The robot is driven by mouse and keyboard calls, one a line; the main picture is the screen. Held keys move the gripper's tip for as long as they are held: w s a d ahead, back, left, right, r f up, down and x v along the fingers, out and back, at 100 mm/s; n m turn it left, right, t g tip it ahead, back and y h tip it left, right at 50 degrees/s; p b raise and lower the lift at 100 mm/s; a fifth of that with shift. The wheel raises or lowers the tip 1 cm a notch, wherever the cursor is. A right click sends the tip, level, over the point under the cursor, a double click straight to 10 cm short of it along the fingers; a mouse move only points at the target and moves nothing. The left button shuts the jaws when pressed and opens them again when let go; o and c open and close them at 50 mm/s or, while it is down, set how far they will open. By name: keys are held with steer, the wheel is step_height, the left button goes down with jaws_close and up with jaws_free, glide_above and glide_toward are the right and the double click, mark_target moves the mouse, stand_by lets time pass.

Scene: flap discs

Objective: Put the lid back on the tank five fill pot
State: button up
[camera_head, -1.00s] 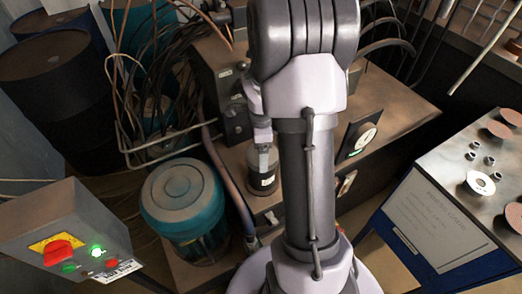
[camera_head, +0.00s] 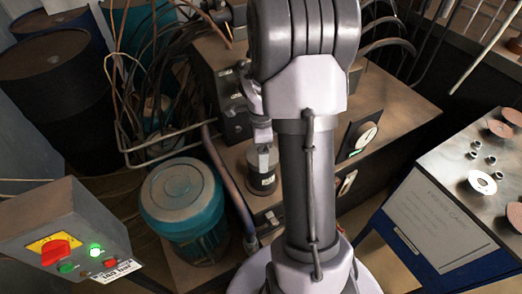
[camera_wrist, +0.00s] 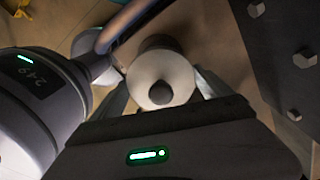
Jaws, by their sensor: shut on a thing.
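My gripper (camera_head: 263,152) points down over the small dark pot (camera_head: 262,182), which bears a label and stands on the rusty bench beside the blue-green tank. In the wrist view my gripper (camera_wrist: 160,84) has one finger on each side of a pale round lid (camera_wrist: 172,66) with a dark round knob in its middle, and it is shut on this lid. Part of a rounded shape shows behind the lid. I cannot tell whether the lid touches the pot's rim.
A blue-green tank (camera_head: 184,205) stands close on the left. A control box (camera_head: 65,240) with a red switch is at the lower left. A dark hose runs close by the gripper. A table (camera_head: 455,170) with several discs and nuts is at the right.

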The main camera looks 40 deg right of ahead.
steer(key=shift+f+b, duration=1.1)
steer(key=shift+f, duration=0.1)
steer(key=o, duration=1.4)
steer(key=shift+c, duration=0.2)
step_height(320, 180, up, 6)
steer(key=p, duration=0.4)
steer(key=shift+r+p, duration=0.1)
steer(key=shift+p, duration=0.2)
